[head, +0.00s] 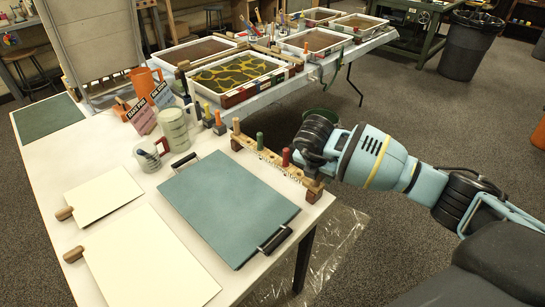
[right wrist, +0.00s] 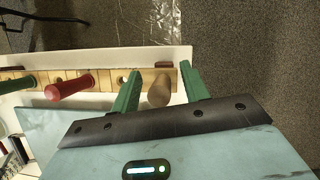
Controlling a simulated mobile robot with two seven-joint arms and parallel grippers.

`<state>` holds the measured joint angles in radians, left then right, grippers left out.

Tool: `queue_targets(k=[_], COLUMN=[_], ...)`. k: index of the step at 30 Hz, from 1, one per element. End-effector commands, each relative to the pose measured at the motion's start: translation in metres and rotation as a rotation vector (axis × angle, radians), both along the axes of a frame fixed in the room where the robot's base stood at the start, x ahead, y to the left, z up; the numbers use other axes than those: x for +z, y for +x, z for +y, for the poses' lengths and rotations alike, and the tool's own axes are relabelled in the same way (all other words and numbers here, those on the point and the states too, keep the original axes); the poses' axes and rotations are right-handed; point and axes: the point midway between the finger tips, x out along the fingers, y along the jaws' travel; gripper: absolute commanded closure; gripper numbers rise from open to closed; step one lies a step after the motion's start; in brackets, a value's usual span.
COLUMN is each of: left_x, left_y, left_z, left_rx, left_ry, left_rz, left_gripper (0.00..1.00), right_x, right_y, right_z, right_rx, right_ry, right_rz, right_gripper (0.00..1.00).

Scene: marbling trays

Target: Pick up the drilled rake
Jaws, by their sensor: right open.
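A light wooden bar (head: 270,157) with a drilled hole and dark marks lies along the table's right edge. Upright handles stand along it: a wooden one (head: 236,126), a green one (head: 260,141) and a red one (head: 286,156). I cannot tell for sure which part is the drilled rake. My right gripper (right wrist: 160,70) is open over the bar's near end. Its green fingers stand on either side of a tan wooden handle (right wrist: 160,92), apparently without gripping it. The head view hides this handle behind my wrist. My left gripper is not in view.
A blue-green board (head: 225,205) with black handles lies beside the bar. Cream boards (head: 150,260) lie further left. Mugs (head: 173,128) and sign cards (head: 140,116) stand behind. Marbling trays (head: 228,95) fill the far table.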

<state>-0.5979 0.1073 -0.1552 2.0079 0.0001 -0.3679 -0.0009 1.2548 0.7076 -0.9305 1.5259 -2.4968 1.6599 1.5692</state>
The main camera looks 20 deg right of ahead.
Motion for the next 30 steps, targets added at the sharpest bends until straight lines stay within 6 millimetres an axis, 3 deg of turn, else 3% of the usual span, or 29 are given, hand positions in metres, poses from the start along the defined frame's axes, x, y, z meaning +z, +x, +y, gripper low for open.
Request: queue_targets(k=[7,18,30], left_x=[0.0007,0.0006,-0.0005], left_y=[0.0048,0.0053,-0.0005], left_z=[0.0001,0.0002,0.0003], left_rx=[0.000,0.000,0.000], left_ry=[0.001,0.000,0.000], left_rz=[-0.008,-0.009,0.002], left_gripper=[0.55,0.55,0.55], right_x=[-0.0015,-0.0011,0.0045], right_y=[0.0006,0.0006,0.0014], right_z=[-0.0005,-0.0004,-0.0005], right_rx=[0.000,0.000,0.000], right_ry=[0.000,0.001,0.000], right_rz=[0.000,-0.001,-0.004], right_gripper=[0.55,1.00,1.00])
